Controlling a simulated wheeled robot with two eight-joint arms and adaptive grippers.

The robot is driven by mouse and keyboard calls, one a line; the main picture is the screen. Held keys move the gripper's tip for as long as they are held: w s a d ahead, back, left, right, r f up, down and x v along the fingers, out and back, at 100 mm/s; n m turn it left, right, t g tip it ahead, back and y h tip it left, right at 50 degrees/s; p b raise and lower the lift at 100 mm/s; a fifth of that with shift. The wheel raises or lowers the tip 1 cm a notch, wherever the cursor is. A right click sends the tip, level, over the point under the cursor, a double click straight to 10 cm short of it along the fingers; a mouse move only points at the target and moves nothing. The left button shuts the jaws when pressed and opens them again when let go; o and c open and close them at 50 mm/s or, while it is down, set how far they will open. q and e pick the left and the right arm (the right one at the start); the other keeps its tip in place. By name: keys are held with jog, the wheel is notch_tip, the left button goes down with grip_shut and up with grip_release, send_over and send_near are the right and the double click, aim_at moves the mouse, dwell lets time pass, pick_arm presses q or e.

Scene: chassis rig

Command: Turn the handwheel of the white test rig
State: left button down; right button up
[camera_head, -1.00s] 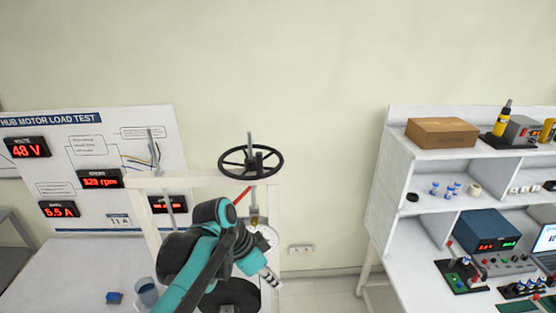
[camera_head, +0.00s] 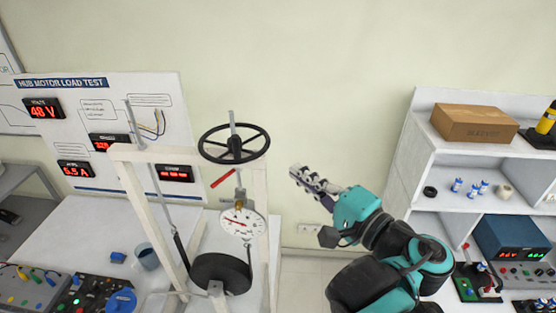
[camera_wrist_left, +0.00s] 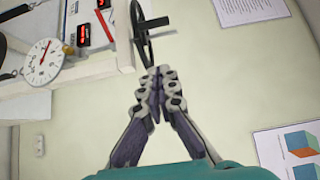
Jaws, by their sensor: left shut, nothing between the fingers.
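The white test rig (camera_head: 260,186) stands at the left-centre in the head view, with a black spoked handwheel (camera_head: 234,144) on top of its vertical screw. The handwheel also shows edge-on at the top of the left wrist view (camera_wrist_left: 140,30). My left gripper (camera_head: 295,172) is to the right of the rig and a little lower than the wheel, pointing up and left. Its fingers are together and empty in the left wrist view (camera_wrist_left: 157,74), just below the wheel's rim in the picture. I cannot tell whether they touch it; the head view shows a gap. My right gripper is out of view.
A display board (camera_head: 100,150) stands behind at left. A shelf unit (camera_head: 440,165) with a cardboard box (camera_head: 473,122) is at right. Bare wall lies between.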

aim_at(239, 148)
pick_arm(q)
jog(key=x, duration=0.4)
jog(key=s+a+p+x, duration=0.1)
jog(key=x, duration=0.2)
jog(key=p+x, duration=0.1)
jog(key=x, duration=0.3)
jog(key=shift+s+a, duration=0.1)
jog(key=shift+a, duration=0.45)
jog(key=shift+s+a, duration=0.1)
jog(key=shift+a, duration=0.4)
jog(key=shift+f, duration=0.1)
jog(key=shift+s+a, duration=0.15)
jog(key=shift+a, duration=0.55)
jog(key=shift+d, duration=0.15)
